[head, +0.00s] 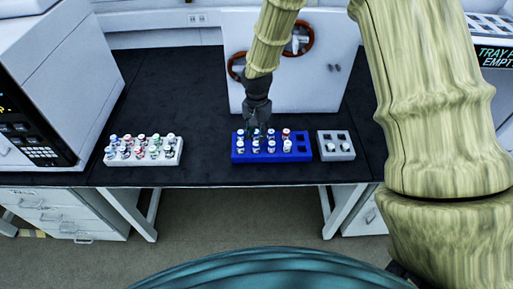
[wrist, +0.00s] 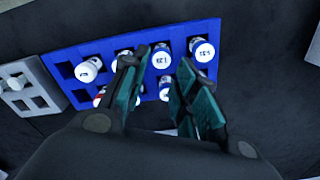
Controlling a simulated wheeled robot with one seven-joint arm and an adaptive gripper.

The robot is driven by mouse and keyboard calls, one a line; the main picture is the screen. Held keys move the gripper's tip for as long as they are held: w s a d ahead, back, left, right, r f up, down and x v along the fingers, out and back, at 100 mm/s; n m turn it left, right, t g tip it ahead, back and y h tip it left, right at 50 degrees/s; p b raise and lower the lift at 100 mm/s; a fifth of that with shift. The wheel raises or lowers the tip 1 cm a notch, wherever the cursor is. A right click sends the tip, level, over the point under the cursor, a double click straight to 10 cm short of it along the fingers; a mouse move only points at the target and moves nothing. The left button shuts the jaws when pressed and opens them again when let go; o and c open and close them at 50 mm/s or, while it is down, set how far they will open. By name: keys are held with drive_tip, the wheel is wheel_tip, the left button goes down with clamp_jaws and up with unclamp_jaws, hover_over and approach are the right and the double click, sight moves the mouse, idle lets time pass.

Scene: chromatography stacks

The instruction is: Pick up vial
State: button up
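My gripper (head: 258,132) is over the left half of the blue rack (head: 310,155), fingers pointing down. In the wrist view its two teal-padded fingers (wrist: 158,66) are apart, with nothing held between them. A white-capped vial with a dark mark (wrist: 162,58) shows in the gap between the fingertips, standing in the blue rack (wrist: 60,50). Other vials stand beside it: one to the right (wrist: 202,49), one partly behind the left finger (wrist: 123,54), and one further left (wrist: 88,70). Fingers hide parts of the other row. Whether they touch any vial cannot be told.
A white rack (head: 142,160) full of vials with coloured marks stands at the left. A small grey rack (head: 337,153) with two vials and empty slots stands close to the right of the blue rack. A pale cabinet (head: 320,80) stands behind. Dark bench between racks is clear.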

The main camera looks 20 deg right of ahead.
sight(256, 143)
drive_tip(key=shift+s+a+f+p, duration=0.15)
drive_tip(key=shift+f+p, duration=0.35)
drive_tip(key=shift+f, duration=0.5)
drive_tip(key=shift+s+a+f+p, duration=0.1)
drive_tip(key=shift+f+p, duration=0.35)
drive_tip(key=shift+f, duration=1.4)
drive_tip(key=c, duration=0.6)
